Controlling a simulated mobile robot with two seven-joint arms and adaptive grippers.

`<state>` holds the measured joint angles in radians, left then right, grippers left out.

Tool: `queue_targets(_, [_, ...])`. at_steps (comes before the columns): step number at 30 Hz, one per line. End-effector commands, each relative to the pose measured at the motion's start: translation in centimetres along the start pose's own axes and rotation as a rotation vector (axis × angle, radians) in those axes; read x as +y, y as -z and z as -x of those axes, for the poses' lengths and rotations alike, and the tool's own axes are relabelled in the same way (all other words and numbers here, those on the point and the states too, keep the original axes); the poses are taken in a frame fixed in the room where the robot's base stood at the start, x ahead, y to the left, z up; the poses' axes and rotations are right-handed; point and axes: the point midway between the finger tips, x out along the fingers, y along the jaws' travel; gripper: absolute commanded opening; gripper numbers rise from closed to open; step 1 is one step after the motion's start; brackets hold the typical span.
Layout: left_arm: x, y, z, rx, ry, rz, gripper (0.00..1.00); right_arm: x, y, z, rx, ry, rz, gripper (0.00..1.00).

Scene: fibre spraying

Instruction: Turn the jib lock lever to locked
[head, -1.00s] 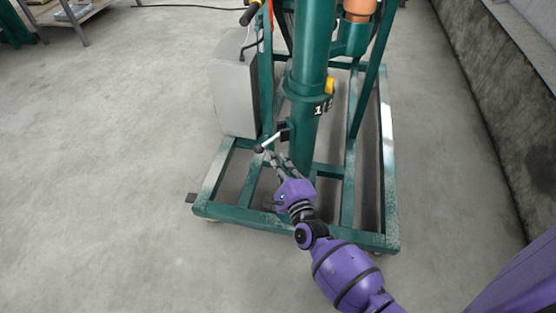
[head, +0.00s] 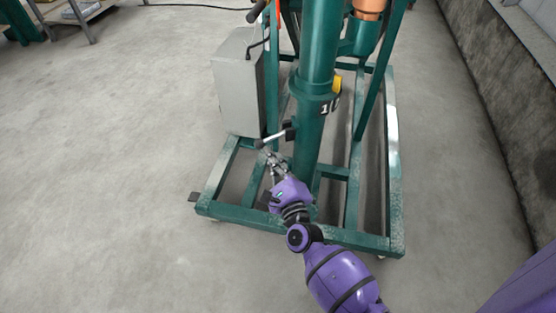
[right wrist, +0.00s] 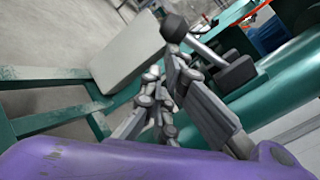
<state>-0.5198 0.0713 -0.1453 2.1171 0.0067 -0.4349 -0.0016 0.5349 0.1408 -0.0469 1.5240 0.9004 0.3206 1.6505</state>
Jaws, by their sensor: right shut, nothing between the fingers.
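The jib lock lever (head: 273,138) is a light rod with a dark knob at its left end. It comes out of a dark block on the green column (head: 308,140) and points left, its knob end a little lower. In the right wrist view the lever (right wrist: 203,48) crosses just beyond the fingertips, with its black knob at the upper left. My right gripper (head: 268,156) is shut and empty, its fingertips close below the knob; I cannot tell whether they touch. The fingers also show in the right wrist view (right wrist: 165,75). My left gripper is not in view.
A grey box (head: 237,85) stands on the green base frame (head: 330,238), left of the column. A yellow part (head: 337,83) and a number plate sit above the lever. A wall (head: 490,110) runs along the right. The floor at left is clear.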

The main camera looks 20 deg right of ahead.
Motion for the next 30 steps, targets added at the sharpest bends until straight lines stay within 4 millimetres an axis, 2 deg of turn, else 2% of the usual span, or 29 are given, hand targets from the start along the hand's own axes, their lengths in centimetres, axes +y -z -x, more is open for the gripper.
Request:
queue_targets(6, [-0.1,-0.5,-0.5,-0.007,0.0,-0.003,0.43,0.5,-1.8,-0.1,-0.002,0.01,-0.21,0.0])
queue_targets(18, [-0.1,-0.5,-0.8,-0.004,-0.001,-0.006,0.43,-0.1,-5.1,-0.3,-0.001,0.032,-0.582,0.0])
queue_targets(30, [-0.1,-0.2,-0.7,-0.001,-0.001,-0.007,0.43,-1.1,-7.1,-0.4,-0.001,0.045,-0.845,0.0])
